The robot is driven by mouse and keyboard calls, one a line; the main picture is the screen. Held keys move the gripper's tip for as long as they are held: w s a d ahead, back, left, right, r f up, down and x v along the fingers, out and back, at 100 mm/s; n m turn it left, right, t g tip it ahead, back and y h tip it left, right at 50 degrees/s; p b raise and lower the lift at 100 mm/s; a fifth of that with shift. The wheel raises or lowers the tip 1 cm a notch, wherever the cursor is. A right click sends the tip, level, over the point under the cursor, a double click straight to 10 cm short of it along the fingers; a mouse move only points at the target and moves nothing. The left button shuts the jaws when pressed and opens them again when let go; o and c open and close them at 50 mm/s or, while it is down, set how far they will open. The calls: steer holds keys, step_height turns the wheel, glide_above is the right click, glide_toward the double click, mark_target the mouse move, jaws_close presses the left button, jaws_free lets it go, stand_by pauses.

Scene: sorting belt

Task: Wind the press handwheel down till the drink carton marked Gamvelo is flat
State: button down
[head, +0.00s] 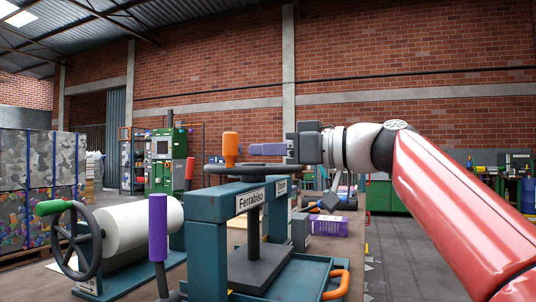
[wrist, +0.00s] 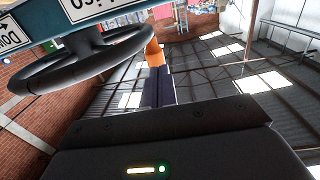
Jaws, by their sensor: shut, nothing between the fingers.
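The press (head: 215,207) is a teal frame labelled Ferrabiso, with a dark screw and a dark plate below. Its dark handwheel (head: 240,168) lies flat on top, with an upright orange knob (head: 230,148). The wheel (wrist: 75,68) and knob (wrist: 154,52) also show in the wrist view. My gripper (head: 251,149) is shut and empty, its purple fingers pointing left at the knob with a small gap in the head view. In the wrist view my gripper (wrist: 155,70) points towards the knob. I cannot make out a carton marked Gamvelo; the space under the plate is mostly hidden.
A purple box (head: 328,226) with unreadable print stands right of the press. At left are a white roll (head: 140,228), a spoked wheel with green grip (head: 72,240) and a purple-handled lever (head: 158,228). An orange handle (head: 337,286) sticks up at the front right.

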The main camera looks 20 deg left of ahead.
steer(key=s+d+b, duration=0.2)
steer(key=d, duration=0.8)
steer(key=shift+s+d, duration=0.15)
steer(key=shift+s, duration=0.25)
step_height(320, 180, down, 9)
steer(key=m+t+h+p, duration=0.1)
steer(key=m+t+h, duration=0.25)
steer(key=m, duration=0.25)
steer(key=s+d+f+m+h+p, duration=0.1)
steer(key=s+d+f+m+h, duration=0.2)
steer(key=d+f, duration=0.4)
steer(key=s+d+f+m+h+p, duration=0.1)
steer(key=s+d+f+m+h, duration=0.3)
steer(key=f, duration=1.2)
steer(key=s+d+f+m+h+p, duration=0.1)
steer(key=s+d+f+m+h, duration=0.2)
steer(key=s+d+f+h, duration=0.4)
steer(key=s+d+f, duration=0.2)
steer(key=d+f, duration=0.1)
steer(key=f, duration=0.2)
steer(key=shift+d+p, duration=0.15)
steer(key=shift+p, duration=0.2)
